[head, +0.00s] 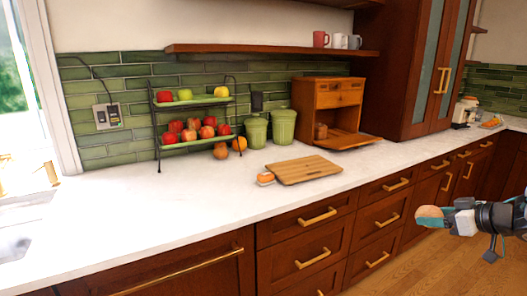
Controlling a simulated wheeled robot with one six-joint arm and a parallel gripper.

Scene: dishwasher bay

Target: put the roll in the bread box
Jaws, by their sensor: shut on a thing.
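A tan, rounded roll (430,211) is in my gripper (436,219) at the right of the head view. The gripper is shut on it and holds it out in front of the lower cabinets, over the wood floor and apart from the counter. The teal fingers hide part of the roll. The wooden bread box (326,99) stands on the counter against the tiled wall. Its front is open, with the door folded down onto the counter. A small brown item (321,131) sits inside at the left.
A wooden cutting board (305,171) lies in front of the bread box, with a small orange-and-white item (265,178) beside it. Green canisters (282,126) and a two-tier fruit rack (158,125) stand to the left. A shelf (270,49) runs above.

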